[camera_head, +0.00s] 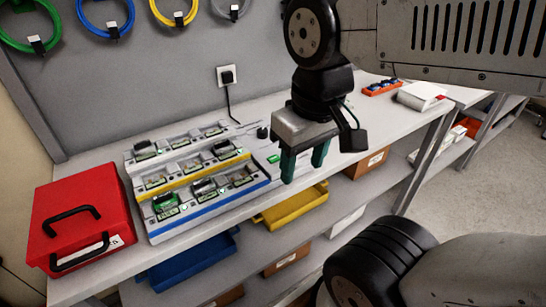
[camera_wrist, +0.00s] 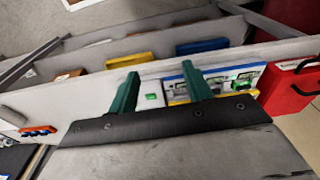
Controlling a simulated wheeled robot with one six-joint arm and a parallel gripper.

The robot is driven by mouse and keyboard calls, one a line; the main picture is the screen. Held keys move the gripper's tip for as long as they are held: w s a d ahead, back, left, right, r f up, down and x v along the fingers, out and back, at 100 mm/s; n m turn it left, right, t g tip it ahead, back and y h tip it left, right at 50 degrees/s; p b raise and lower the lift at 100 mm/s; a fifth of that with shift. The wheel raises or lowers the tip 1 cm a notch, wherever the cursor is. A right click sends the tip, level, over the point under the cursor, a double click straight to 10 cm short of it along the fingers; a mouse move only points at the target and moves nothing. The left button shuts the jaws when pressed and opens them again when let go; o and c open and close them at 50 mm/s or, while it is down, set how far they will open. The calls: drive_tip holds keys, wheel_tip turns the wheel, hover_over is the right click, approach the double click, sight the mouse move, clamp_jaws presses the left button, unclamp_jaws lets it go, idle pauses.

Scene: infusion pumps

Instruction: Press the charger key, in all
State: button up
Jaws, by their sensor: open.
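The charger rack (camera_head: 196,172) lies on the bench, with several pump modules in rows and yellow and blue strips along its rows. Part of the rack shows in the wrist view (camera_wrist: 222,82). A small flat green piece (camera_head: 273,158) lies just right of the rack; it also shows in the wrist view (camera_wrist: 151,97). I cannot tell whether it is the charger key. My gripper (camera_head: 304,168) points down, open and empty, to the right of the green piece and apart from it. In the wrist view its green fingers (camera_wrist: 160,75) are spread.
A red case (camera_head: 78,222) stands left of the rack. A black cord runs from a wall socket (camera_head: 227,76) to the bench. An orange tray (camera_head: 382,88) and a white box (camera_head: 421,94) lie at the far right. Yellow (camera_head: 290,208) and blue (camera_head: 188,262) bins sit below.

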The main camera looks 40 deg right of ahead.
clamp_jaws()
idle(1.5)
